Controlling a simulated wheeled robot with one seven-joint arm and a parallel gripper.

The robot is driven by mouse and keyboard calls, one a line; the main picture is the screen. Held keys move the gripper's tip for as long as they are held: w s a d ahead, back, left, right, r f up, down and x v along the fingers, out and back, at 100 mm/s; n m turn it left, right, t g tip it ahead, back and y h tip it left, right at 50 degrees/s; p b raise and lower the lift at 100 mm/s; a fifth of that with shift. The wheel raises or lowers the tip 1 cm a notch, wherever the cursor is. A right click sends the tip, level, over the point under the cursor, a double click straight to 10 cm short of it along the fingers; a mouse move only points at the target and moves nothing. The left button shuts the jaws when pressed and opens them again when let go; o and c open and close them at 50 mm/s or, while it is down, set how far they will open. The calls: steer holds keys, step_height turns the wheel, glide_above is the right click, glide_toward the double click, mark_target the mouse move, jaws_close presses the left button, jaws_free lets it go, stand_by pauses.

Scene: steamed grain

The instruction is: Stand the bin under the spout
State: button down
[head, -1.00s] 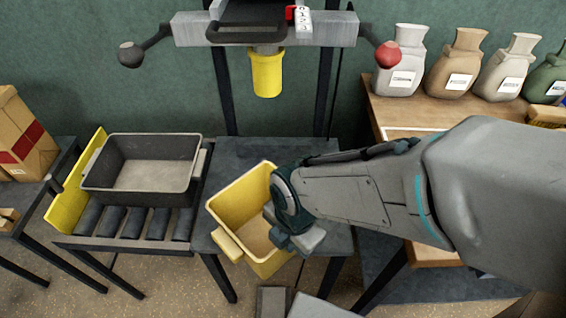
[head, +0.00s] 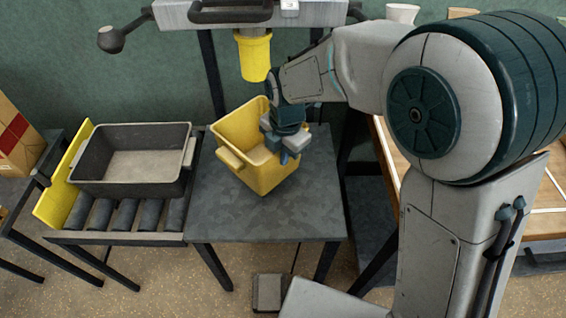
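The yellow bin (head: 255,170) is over the dark grey table, below and a little in front of the yellow spout (head: 254,57). It looks turned at an angle, with its open top up. I cannot tell whether its base touches the table. My gripper (head: 284,150) is at the bin's right rim and appears closed on that wall. The fingertips are partly hidden by the wrist and the rim. The bin looks empty inside.
The bare dark table (head: 270,220) is clear in front of the bin. A grey tub (head: 130,185) stands on rollers to the left. A wooden bench (head: 535,222) is at the right. A pedal-like block (head: 268,292) lies on the floor.

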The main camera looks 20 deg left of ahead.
steer(key=shift+f+b, duration=0.35)
steer(key=shift+f, duration=1.35)
steer(key=shift+f, duration=0.25)
steer(key=c, duration=1.6)
jaws_free()
steer(key=shift+r, duration=0.1)
steer(key=shift+c, duration=0.2)
steer(key=shift+r, duration=0.1)
step_height(320, 180, up, 12)
steer(key=p, duration=0.2)
steer(key=shift+s+d, duration=0.2)
steer(key=shift+d, duration=0.2)
